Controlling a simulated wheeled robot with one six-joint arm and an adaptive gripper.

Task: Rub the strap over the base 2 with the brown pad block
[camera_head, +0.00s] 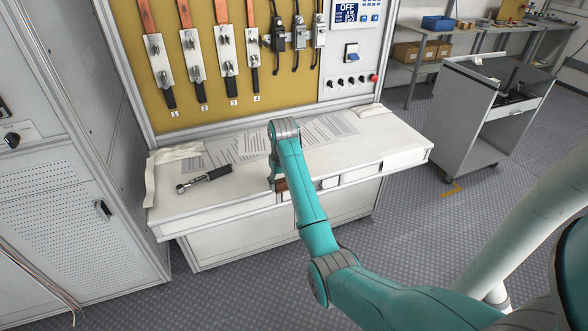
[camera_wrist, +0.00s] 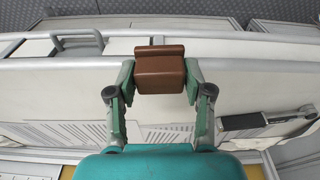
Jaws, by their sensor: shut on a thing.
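My gripper (camera_wrist: 160,78) is shut on the brown pad block (camera_wrist: 160,70), which sits between its two fingers in the wrist view. In the head view the block (camera_head: 281,185) shows partly behind my arm, at the front edge of the work shelf. The copper strap over base 2 (camera_head: 184,14) runs down the yellow panel and out of the top of the frame. Base 2 (camera_head: 193,45) is a pale plate with round metal fittings and a dark handle below, above the label 2. The block is well below and apart from the strap.
Similar straps and bases stand close on both sides, such as base 1 (camera_head: 158,60) and base 3 (camera_head: 227,50). A torque wrench (camera_head: 204,179) and papers (camera_head: 330,127) lie on the white shelf (camera_head: 230,200). A grey cart (camera_head: 465,120) stands at right.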

